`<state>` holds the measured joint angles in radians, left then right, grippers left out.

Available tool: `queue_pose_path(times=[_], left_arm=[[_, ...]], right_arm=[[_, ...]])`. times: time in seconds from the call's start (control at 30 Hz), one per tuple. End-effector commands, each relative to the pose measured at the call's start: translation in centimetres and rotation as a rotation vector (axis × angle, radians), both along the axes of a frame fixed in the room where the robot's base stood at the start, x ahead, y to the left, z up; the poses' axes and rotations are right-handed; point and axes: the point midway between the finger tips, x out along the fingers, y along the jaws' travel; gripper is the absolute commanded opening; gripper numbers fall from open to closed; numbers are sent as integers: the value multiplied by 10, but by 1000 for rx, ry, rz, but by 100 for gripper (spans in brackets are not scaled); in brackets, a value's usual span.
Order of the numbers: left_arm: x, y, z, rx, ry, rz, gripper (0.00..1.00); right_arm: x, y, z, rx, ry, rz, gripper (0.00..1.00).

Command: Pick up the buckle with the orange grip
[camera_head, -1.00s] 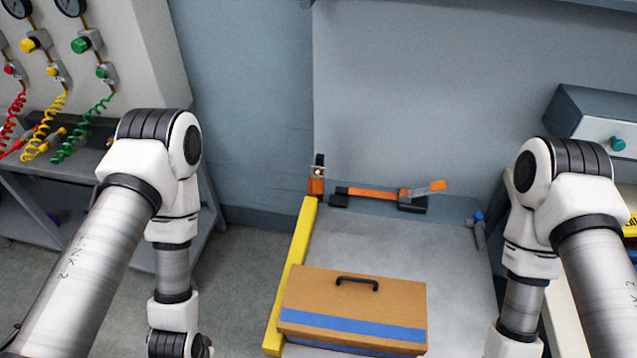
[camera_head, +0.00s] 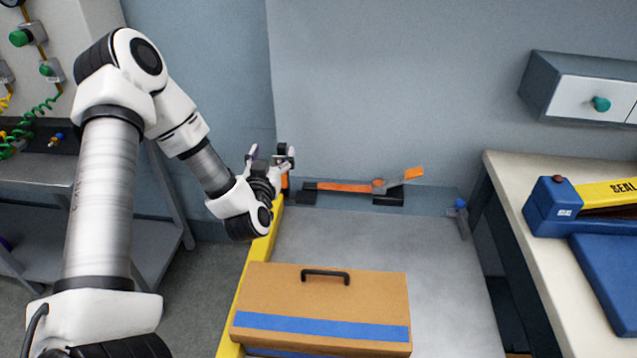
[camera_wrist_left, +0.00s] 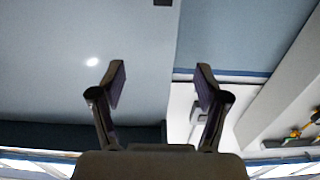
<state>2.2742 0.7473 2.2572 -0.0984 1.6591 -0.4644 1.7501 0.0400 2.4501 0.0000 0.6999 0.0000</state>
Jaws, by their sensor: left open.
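At the far end of the bench, an orange strap (camera_head: 342,187) lies between black blocks, with an orange-ended lever (camera_head: 413,174) tilted up at its right end. Another small orange piece (camera_head: 285,184) stands at the far end of the yellow rail, mostly hidden behind my left gripper. I cannot tell which of these is the buckle. My left gripper (camera_head: 269,157) is open and empty, in front of or above that piece. The left wrist view shows its two fingers apart (camera_wrist_left: 160,82), with nothing between them. My right gripper is out of view.
A brown case (camera_head: 320,297) with a blue band and black handle sits at the bench's near end. The yellow rail (camera_head: 240,290) edges the bench on the left. A sealer (camera_head: 560,205) stands on the right table. The grey bench top (camera_head: 380,245) is clear between.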

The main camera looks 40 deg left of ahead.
Motion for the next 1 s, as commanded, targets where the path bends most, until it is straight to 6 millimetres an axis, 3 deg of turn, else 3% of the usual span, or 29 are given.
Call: queue_pose_path(times=[0.3,0.73,1.0], left_arm=[[0,-2,-78,2,8,-6,75],[59,31,-71,0,4,-5,75],[66,35,-72,-3,7,-6,75]], right_arm=[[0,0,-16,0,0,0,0],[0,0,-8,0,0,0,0],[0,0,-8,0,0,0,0]])
